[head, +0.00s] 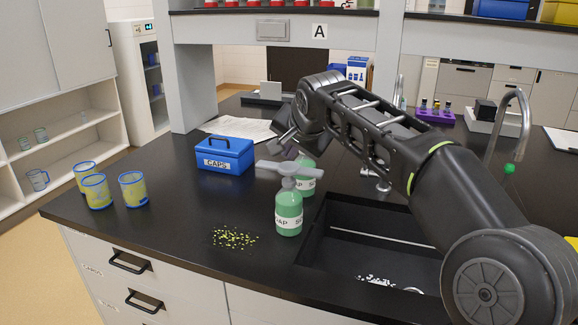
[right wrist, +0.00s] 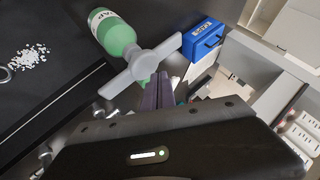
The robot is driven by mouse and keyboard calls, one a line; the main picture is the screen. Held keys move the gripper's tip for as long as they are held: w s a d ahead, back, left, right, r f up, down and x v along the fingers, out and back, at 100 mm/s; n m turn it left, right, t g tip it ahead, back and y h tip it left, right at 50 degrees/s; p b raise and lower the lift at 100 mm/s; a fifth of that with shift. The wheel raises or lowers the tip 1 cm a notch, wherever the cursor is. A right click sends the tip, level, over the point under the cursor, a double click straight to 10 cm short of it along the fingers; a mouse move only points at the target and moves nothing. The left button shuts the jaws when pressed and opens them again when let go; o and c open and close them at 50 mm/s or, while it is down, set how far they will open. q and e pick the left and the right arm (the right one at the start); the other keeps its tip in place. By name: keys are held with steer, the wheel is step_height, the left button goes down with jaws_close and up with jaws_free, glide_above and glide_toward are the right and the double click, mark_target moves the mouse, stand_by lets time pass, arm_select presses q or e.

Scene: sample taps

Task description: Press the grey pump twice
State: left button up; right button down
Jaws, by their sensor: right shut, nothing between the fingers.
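A green soap bottle (head: 288,214) with a white label stands upright on the black bench beside the sink. Its wide grey pump (head: 289,171) sits on top; the bottle (right wrist: 113,35) and pump (right wrist: 146,69) also show in the right wrist view. A second green bottle (head: 307,179) stands just behind, partly hidden, and its top cannot be made out. My right gripper (head: 284,143) is above and behind the front pump in the head view. Its shut, empty fingers (right wrist: 158,84) show close to the pump; whether they touch it I cannot tell. My left gripper is out of view.
The sink (head: 370,235) is right of the bottles. A blue CAPS box (head: 224,160) and several yellow-green beakers (head: 133,190) stand to the left. Small yellow-green bits (head: 235,238) lie in front. A tap (head: 520,110) rises at the right. Bare bench lies between beakers and bottles.

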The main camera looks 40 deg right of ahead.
mark_target(290, 168)
steer(key=shift+f, duration=0.1)
stand_by(0.7)
steer(key=shift+f+b, duration=0.35)
steer(key=shift+b, duration=0.05)
steer(key=shift+f+b, duration=0.8)
steer(key=shift+f, duration=0.15)
stand_by(0.9)
steer(key=shift+r, duration=0.1)
steer(key=shift+r+p, duration=1.1)
steer(key=shift+r, duration=0.15)
step_height(290, 168, up, 5)
steer(key=p, duration=0.4)
stand_by(0.8)
